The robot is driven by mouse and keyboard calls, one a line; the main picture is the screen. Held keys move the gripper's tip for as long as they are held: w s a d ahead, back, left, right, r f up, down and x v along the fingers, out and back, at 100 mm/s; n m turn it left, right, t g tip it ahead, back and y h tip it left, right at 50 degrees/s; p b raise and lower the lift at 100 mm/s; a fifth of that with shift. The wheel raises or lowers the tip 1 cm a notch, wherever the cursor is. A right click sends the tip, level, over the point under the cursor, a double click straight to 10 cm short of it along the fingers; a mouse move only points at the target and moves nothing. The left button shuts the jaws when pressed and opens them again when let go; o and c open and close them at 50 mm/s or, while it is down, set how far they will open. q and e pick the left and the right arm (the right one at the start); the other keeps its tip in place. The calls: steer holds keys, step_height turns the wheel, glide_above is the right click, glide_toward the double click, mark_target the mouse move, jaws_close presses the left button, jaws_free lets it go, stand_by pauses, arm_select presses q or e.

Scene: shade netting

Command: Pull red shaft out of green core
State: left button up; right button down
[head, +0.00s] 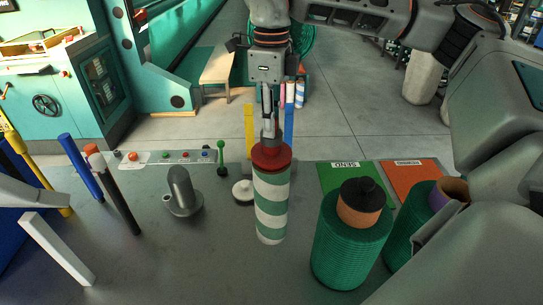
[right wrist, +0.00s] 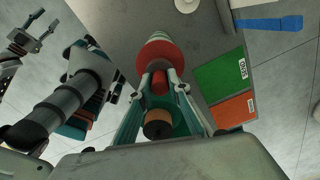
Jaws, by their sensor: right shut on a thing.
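My right gripper (head: 268,136) points down and is shut on the red shaft (right wrist: 158,82) at the top of a green-and-white striped roll (head: 270,205). A wide red piece (head: 271,157) caps the roll in the head view. The roll stands upright on the bench or just above it; I cannot tell which. The right wrist view shows the fingers on both sides of the shaft. I cannot make out a separate green core; it may be hidden inside the roll. My left gripper (right wrist: 30,37) shows in the right wrist view with its fingers apart and empty.
A green netting roll (head: 350,245) with an orange core and black top stands right of the striped roll; another green roll (head: 402,225) with a purple core is beyond it. A grey post (head: 181,190) and white disc (head: 243,191) stand left. Green (head: 345,177) and orange (head: 410,177) mats lie behind.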

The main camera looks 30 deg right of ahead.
steer(key=shift+r+p, duration=1.1)
steer(key=shift+r, duration=0.15)
steer(key=shift+r+p, duration=0.8)
steer(key=shift+r, duration=3.15)
step_height(320, 180, up, 4)
steer(key=shift+f, duration=0.1)
